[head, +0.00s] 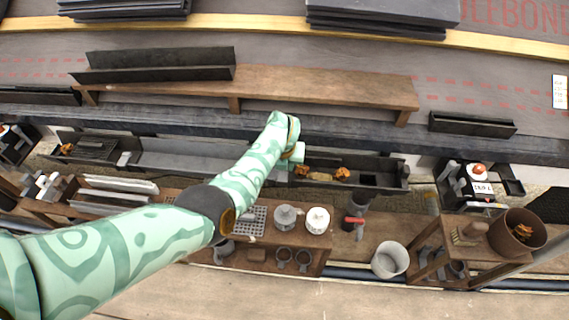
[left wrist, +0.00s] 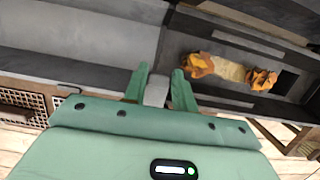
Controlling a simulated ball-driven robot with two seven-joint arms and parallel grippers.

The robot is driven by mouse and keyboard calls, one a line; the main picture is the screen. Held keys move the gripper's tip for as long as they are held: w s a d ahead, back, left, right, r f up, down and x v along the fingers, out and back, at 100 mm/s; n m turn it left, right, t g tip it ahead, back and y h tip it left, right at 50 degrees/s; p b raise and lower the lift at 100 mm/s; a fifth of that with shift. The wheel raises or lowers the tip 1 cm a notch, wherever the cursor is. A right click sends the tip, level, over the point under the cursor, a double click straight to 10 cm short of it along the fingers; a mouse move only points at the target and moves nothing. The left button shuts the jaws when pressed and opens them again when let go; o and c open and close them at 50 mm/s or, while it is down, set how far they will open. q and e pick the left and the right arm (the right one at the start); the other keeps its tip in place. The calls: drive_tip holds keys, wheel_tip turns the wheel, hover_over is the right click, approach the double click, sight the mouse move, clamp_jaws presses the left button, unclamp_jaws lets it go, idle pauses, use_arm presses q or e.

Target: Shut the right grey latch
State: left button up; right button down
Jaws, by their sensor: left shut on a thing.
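The dark grey gutter (head: 190,152) runs across the middle of the head view, below the roof edge. My left gripper (head: 289,168) reaches down to its front side, left of a clump of brown leaves (head: 322,175) in the trough. In the left wrist view the gripper (left wrist: 158,90) is shut on a small light-grey piece (left wrist: 156,90), apparently the right grey latch, at the seam between two gutter sections. Its lower part is hidden by the fingers and gripper body. A pale block (head: 124,158) sits farther left on the gutter. My right gripper is not in view.
A bench below the gutter holds a grey tin (head: 285,216), a white tin (head: 317,220) and a red-handled tool (head: 352,222). A plank (head: 320,85) lies above the gutter. A light-grey bucket (head: 390,260) stands on the floor. A brown pot (head: 516,233) is at right.

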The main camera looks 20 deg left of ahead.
use_arm(q)
drive_tip(key=shift+f, duration=0.1)
idle(0.3)
drive_tip(key=o, duration=1)
